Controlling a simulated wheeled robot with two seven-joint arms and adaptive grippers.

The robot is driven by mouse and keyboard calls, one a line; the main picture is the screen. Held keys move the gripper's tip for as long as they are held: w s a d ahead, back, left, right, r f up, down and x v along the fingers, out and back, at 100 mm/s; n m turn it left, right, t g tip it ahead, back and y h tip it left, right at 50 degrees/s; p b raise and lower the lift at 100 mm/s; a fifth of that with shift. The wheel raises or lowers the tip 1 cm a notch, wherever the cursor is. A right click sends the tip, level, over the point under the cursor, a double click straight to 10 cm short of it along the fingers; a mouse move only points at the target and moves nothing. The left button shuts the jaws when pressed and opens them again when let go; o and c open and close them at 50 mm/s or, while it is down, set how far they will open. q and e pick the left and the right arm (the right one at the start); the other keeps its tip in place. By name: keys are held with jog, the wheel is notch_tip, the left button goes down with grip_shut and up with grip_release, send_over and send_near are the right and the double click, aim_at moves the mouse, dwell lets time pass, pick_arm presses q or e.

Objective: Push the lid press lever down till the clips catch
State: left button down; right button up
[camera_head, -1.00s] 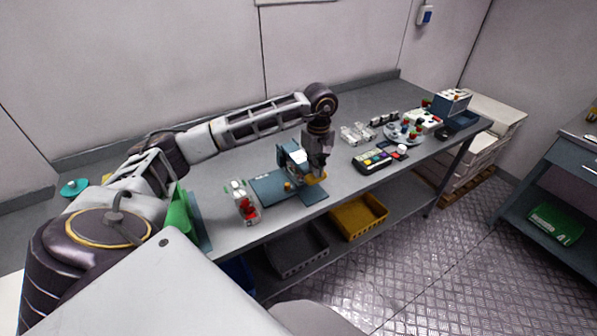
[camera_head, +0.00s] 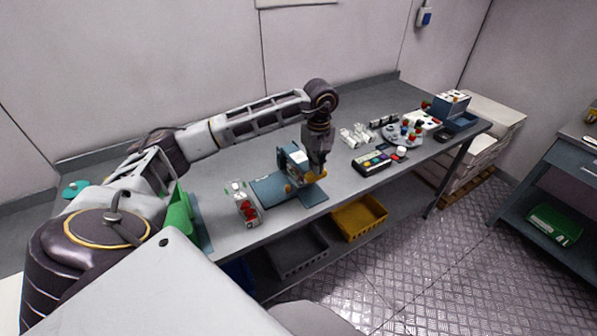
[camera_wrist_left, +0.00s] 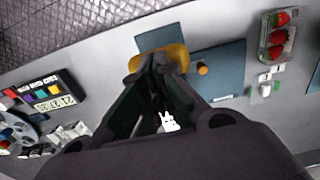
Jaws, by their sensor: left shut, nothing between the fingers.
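The blue lid press (camera_head: 293,158) stands on its flat blue base plate (camera_head: 313,197) near the bench's front edge. Its yellow lever handle (camera_head: 310,178) sticks out at the front right. The handle also shows in the left wrist view (camera_wrist_left: 177,52), behind my fingertips. My left gripper (camera_head: 319,171) is shut and empty, pointing down at the handle; its tips (camera_wrist_left: 156,60) overlap the handle, but I cannot tell whether they touch. An orange knob (camera_wrist_left: 203,68) sits beside the handle. The clips are not visible. My right gripper is out of view.
A clear punnet of strawberries (camera_head: 246,208) stands left of the press. A panel of coloured keys (camera_head: 371,162) lies to the right, with clear punnets (camera_head: 357,136) behind it. Yellow (camera_head: 358,217) and grey (camera_head: 298,252) bins sit below. A green bin (camera_head: 179,217) stands at the left.

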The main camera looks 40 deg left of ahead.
pick_arm(q)
jog(key=shift+r+p, duration=0.3)
jog(key=shift+r, duration=0.85)
jog(key=shift+r+p, duration=0.8)
jog(key=shift+r, duration=0.8)
jog(key=shift+r+p, duration=0.5)
jog(key=shift+r, duration=0.2)
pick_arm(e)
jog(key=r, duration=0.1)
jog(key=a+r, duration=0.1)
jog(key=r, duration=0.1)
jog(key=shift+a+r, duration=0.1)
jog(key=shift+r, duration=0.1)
